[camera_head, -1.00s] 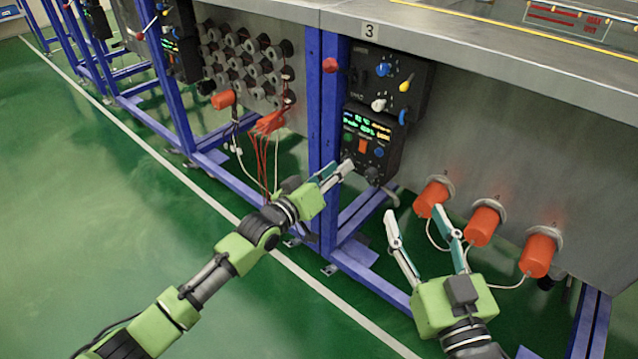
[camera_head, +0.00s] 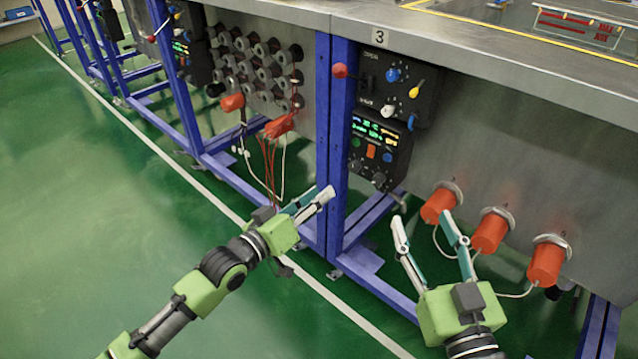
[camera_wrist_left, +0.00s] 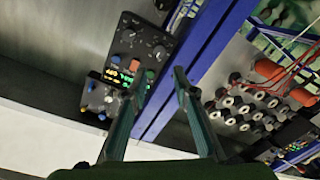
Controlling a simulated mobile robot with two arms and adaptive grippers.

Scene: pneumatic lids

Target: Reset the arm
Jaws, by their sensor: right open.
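My left arm reaches in from the left in the head view. Its gripper (camera_head: 318,198) is in front of the blue post, below and left of the control box. In the left wrist view the two fingers of my left gripper (camera_wrist_left: 160,74) stand apart with nothing between them.
Several orange lids with white hoses, one marked here (camera_head: 491,229), sit on the metal panel. A blue post (camera_head: 336,130) stands beside the control box. Grey round fittings (camera_head: 262,68) and red cables (camera_head: 270,160) are further left. The green floor (camera_head: 110,220) at left is clear.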

